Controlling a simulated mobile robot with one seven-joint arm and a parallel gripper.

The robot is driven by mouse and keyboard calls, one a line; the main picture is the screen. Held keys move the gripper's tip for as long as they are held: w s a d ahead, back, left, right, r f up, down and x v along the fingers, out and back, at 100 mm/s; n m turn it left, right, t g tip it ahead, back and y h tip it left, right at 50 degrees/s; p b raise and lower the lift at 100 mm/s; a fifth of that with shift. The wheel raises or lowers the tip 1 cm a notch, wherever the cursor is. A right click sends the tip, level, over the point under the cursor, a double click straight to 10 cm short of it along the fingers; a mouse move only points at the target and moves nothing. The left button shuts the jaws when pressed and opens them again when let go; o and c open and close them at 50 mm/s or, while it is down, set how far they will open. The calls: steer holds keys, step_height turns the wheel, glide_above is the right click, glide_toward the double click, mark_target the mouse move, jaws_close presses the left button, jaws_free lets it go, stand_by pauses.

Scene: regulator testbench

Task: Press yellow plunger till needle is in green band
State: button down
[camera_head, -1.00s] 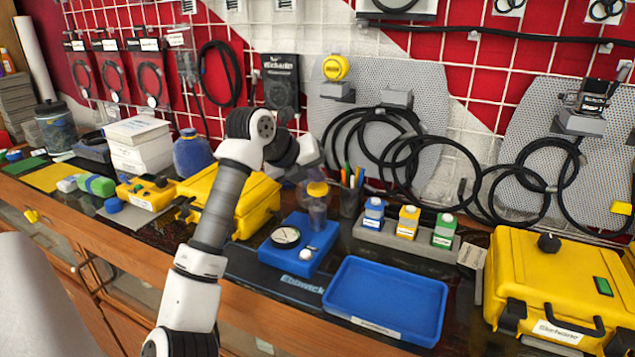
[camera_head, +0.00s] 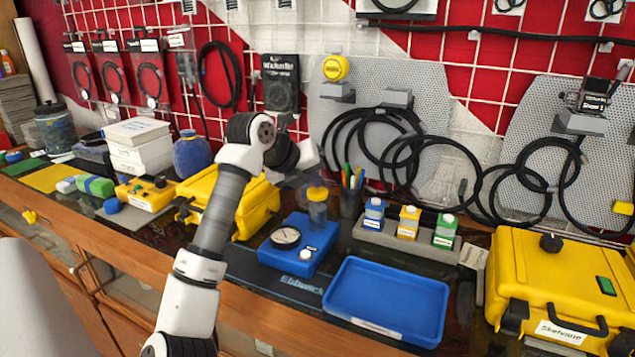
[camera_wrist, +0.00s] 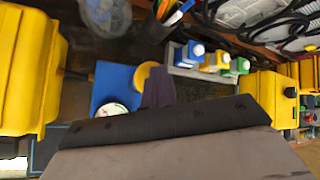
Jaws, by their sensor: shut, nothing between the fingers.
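The yellow plunger (camera_head: 317,193) stands upright at the back of a blue block (camera_head: 321,240). A round white-faced gauge (camera_head: 285,237) sits on the block's front left; its needle and green band are too small to read. My gripper (camera_head: 306,178) is shut and empty, close above and to the left of the plunger in the head view. In the wrist view my gripper's dark fingers (camera_wrist: 158,82) cover part of the yellow plunger top (camera_wrist: 144,75). I cannot tell whether the fingers touch the plunger.
A pen cup (camera_head: 351,200) stands close behind right. A grey rack (camera_head: 395,238) with blue, yellow and green bottles is to the right. An empty blue tray (camera_head: 386,302) lies in front right. Yellow cases (camera_head: 255,208) (camera_head: 558,280) stand on both sides.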

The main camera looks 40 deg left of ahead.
mark_target(314, 191)
steer(key=shift+f, duration=0.45)
steer(key=shift+r, duration=0.1)
stand_by(0.4)
steer(key=shift+r+p, duration=1)
steer(key=shift+r, duration=0.9)
step_height(314, 191, up, 5)
steer(key=p, duration=0.3)
stand_by(1.9)
